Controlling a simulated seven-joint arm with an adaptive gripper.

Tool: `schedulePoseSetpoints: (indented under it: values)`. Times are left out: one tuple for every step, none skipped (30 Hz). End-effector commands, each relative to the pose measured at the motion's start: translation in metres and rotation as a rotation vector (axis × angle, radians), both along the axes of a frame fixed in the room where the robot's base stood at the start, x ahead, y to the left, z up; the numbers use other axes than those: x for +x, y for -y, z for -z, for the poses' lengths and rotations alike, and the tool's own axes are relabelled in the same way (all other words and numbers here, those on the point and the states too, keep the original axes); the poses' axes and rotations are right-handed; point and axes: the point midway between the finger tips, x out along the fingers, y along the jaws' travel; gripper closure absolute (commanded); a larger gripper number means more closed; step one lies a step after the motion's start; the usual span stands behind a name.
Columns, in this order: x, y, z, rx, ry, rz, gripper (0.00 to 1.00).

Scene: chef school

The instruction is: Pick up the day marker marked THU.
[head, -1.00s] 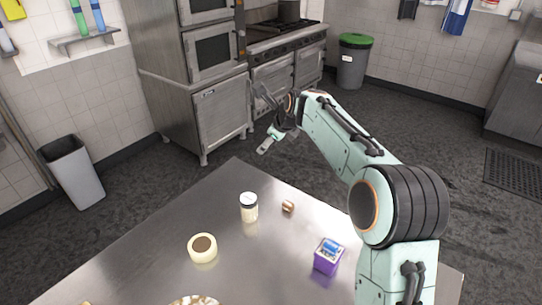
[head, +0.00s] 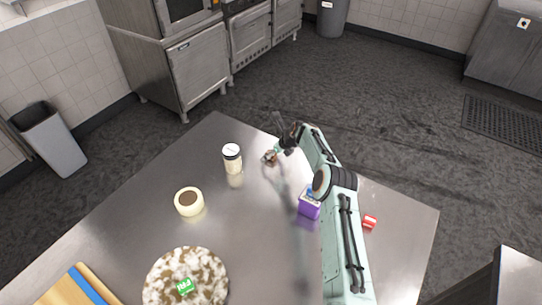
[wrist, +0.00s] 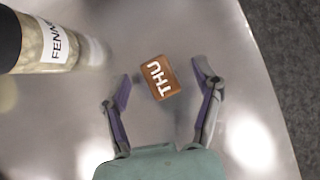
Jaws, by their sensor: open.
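The THU day marker (wrist: 159,78) is a small brown block with white letters, lying on the steel table. In the wrist view it sits just ahead of and between my two fingertips, slightly turned. My gripper (wrist: 163,86) is open, with a finger on either side of the marker and no visible contact. In the head view my gripper (head: 277,151) is low over the far part of the table, and the brown marker (head: 269,158) shows partly beside it.
A labelled jar (head: 232,158) stands close on the left; it also shows in the wrist view (wrist: 45,45). A tape roll (head: 188,201), a purple box (head: 309,207), a red block (head: 370,221), a speckled round board (head: 160,285) with a green marker (head: 185,286) and a cutting board (head: 70,289) share the table.

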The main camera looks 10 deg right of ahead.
Motion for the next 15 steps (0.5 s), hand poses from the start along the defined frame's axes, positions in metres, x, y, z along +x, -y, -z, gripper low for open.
schedulePoseSetpoints:
  values:
    - [0.0012,-0.0012,0.0027,0.0,0.0,-0.001,0.35]
    - [0.0019,-0.0016,0.0035,-0.001,0.002,0.0,0.35]
    - [0.0023,-0.0022,0.0047,0.0,0.0,-0.001,0.35]
    - [0.0024,-0.0025,0.0054,0.0,0.0,-0.001,0.35]
    - [0.0026,-0.0027,0.0056,0.0,0.0,-0.001,0.35]
    - [0.0028,-0.0027,0.0057,0.0,0.0,-0.001,0.35]
    - [0.0029,-0.0028,0.0057,0.0,0.0,-0.001,0.35]
    - [0.0029,-0.0026,0.0056,0.0,0.0,-0.001,0.35]
    - [0.0028,-0.0026,0.0055,0.0,0.0,-0.001,0.35]
    - [0.0027,-0.0026,0.0056,0.0,0.0,-0.001,0.35]
    - [0.0027,-0.0026,0.0056,0.0,0.0,-0.001,0.35]
    - [0.0027,-0.0025,0.0055,0.0,0.0,-0.001,0.39]
    - [0.0027,-0.0025,0.0055,0.0,0.0,-0.001,0.48]
    - [0.0028,-0.0024,0.0055,0.0,0.0,-0.001,0.57]
    - [0.0027,-0.0024,0.0054,0.0,0.0,-0.001,0.7]
